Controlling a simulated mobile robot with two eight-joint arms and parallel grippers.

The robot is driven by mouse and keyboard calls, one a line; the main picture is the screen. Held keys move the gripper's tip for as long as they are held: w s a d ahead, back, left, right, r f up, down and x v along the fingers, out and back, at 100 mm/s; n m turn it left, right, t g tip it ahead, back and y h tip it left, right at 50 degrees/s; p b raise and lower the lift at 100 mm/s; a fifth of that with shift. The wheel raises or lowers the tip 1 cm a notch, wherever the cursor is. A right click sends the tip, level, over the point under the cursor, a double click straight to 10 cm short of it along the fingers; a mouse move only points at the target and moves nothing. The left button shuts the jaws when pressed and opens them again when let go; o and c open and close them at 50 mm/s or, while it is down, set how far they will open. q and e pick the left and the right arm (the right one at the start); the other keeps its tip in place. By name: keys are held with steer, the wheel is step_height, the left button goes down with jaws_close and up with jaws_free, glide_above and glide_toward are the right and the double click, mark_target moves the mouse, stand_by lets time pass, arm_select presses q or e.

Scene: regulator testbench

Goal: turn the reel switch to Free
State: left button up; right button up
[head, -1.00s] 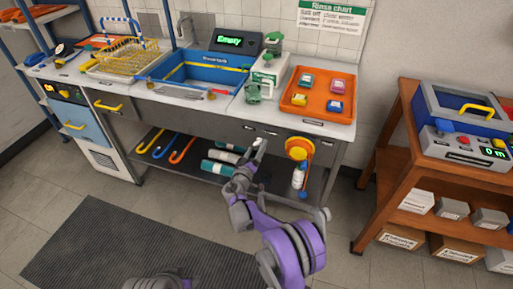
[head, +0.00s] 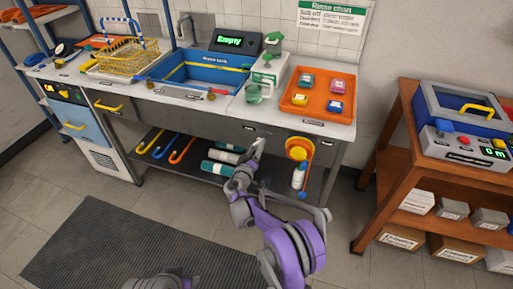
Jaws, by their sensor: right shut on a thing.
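My right gripper (head: 258,146) is at the grey front panel under the counter, left of the yellow and orange hose reel (head: 299,148). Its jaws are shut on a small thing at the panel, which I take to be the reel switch. The switch itself is hidden behind the fingers, so its setting cannot be read. Small dark labels (head: 249,127) sit on the panel just above the gripper.
An orange tray (head: 290,112) with several coloured blocks stands on the counter above. A blue rinse tank (head: 190,80) is to its left. White bottles (head: 299,176) and teal-and-white rolls lie on the lower shelf. A wooden shelf unit (head: 385,150) stands at right.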

steer(key=shift+n, duration=0.3)
steer(key=n+b, duration=0.3)
steer(key=n, duration=0.9)
steer(key=shift+f+n+b, duration=0.1)
steer(key=shift+n+b, duration=0.2)
steer(key=shift+b, duration=0.05)
steer(key=shift+n+b, duration=0.5)
steer(key=shift+n, duration=1.8)
steer(key=o, duration=1.4)
